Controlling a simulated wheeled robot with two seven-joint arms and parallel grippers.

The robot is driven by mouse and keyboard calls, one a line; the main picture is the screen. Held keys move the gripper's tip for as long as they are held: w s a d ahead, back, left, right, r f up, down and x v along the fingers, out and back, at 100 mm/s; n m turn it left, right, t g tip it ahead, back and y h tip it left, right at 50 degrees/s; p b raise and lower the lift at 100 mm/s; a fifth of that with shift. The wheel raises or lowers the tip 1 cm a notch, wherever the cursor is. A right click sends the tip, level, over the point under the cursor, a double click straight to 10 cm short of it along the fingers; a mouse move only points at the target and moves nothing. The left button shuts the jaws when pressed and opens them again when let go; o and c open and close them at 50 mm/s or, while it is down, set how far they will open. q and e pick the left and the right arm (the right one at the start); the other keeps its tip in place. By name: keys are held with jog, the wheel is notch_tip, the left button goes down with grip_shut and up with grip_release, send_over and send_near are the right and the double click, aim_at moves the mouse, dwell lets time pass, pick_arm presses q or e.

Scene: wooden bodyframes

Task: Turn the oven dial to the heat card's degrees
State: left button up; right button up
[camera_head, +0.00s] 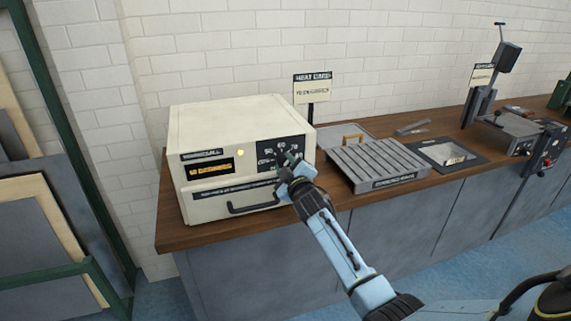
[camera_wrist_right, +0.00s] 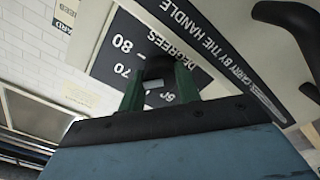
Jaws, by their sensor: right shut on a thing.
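The cream oven (camera_head: 225,140) stands on the left end of the wooden counter. Its orange display (camera_head: 210,170) seems to read 60 degrees, though the text is small. The black dial panel (camera_head: 268,149) shows 50, 60 and 70 along its top; the right wrist view shows 70 and 80 on this panel (camera_wrist_right: 113,62). My right gripper (camera_head: 286,160) is at the panel, its green fingers shut on the dark dial (camera_wrist_right: 158,72), which they partly hide. The heat card (camera_head: 312,89) stands behind the oven's right side; its number is too small to read surely. My left gripper is out of view.
The oven's dark handle (camera_head: 252,207) is below the panel. A grey ribbed rack (camera_head: 378,160) lies right of the oven, with a tray and wooden handle behind it. Further right are a dark-framed plate (camera_head: 446,154) and a press-like machine (camera_head: 510,125).

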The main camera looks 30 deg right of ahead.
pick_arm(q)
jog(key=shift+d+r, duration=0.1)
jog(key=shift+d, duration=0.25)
pick_arm(e)
jog(key=shift+m, duration=0.4)
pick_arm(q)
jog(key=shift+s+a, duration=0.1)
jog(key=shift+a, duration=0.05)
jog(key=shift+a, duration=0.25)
pick_arm(e)
jog(key=o, duration=1)
pick_arm(q)
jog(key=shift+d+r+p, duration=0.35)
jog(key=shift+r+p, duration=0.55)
jog(key=shift+p, duration=0.05)
pick_arm(e)
jog(key=v, duration=1.3)
jog(key=shift+s, duration=0.25)
